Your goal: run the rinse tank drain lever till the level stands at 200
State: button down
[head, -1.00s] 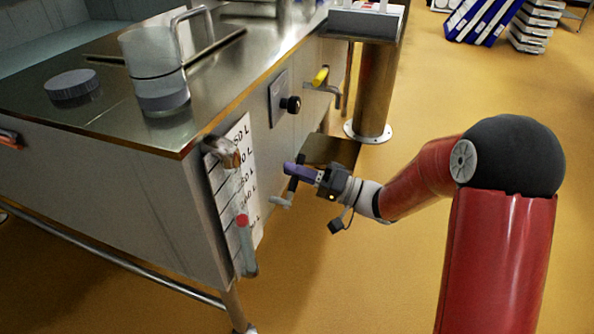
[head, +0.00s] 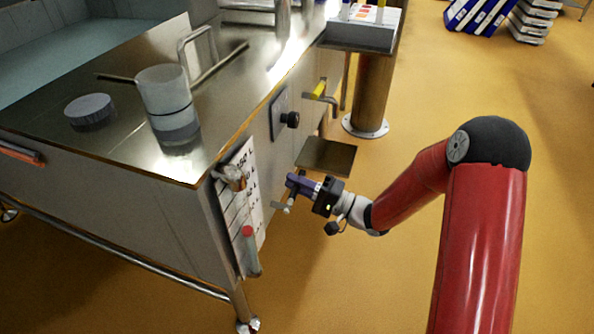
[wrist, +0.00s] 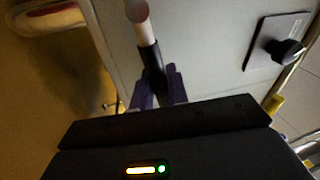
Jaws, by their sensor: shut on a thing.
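My gripper (head: 294,182) is beside the rinse tank's (head: 110,183) side wall, low down, its purple fingers shut on the drain lever (head: 286,205). In the wrist view the fingers (wrist: 160,88) close around the lever's dark sleeve (wrist: 151,62), and a pale rod end (wrist: 138,14) sticks out beyond it. The level scale (head: 243,180) is a white plate with black lines and litre marks on the tank's near corner. A clear tube (head: 250,257) with a red piece near its top stands in front of it. The numbers are too small and partly hidden to read the level.
A black knob (head: 290,120) and a yellow-handled tap (head: 320,88) are on the same wall above my gripper. A small metal plate (head: 328,155) lies close behind it. A clear jug (head: 165,95) and grey disc (head: 90,108) stand on top. Floor at right is open.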

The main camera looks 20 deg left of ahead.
jog(key=shift+d+f+m+t+p, duration=0.1)
jog(key=shift+f+m+t+p, duration=0.4)
jog(key=shift+m, duration=0.4)
jog(key=c, duration=1.4)
grip_release()
jog(key=shift+w, duration=0.1)
jog(key=v, duration=0.7)
jog(key=shift+d, duration=0.4)
